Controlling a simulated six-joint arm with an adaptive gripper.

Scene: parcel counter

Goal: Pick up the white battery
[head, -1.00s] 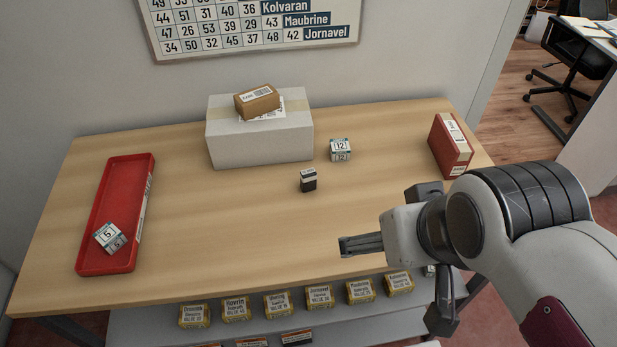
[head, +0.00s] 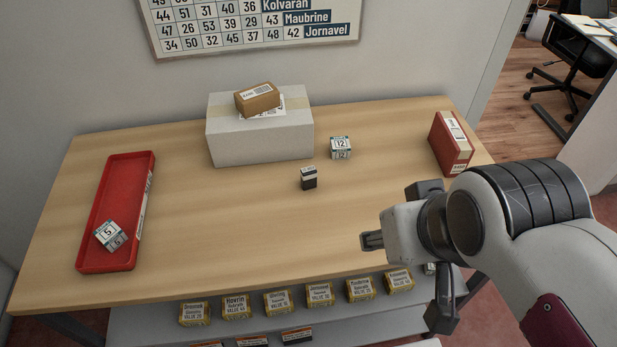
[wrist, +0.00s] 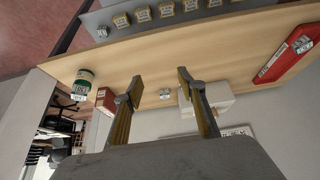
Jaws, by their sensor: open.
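No thing is plainly marked as a white battery. A small white block labelled 12 (head: 340,148) stands right of the big white box; it also shows between my fingers in the wrist view (wrist: 165,93). A similar white block labelled 5 (head: 109,235) lies turned in the red tray (head: 101,197). A small black block with a white top band (head: 308,178) stands left of and in front of the 12 block. My gripper (head: 370,240) is open and empty above the counter's front right part, apart from all blocks. Its spread fingers show in the wrist view (wrist: 160,78).
The large white box (head: 260,143) carries a small brown box (head: 257,100). A red box (head: 450,144) stands at the right edge. Yellow boxes (head: 277,303) line the lower shelf. The counter's middle front is bare.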

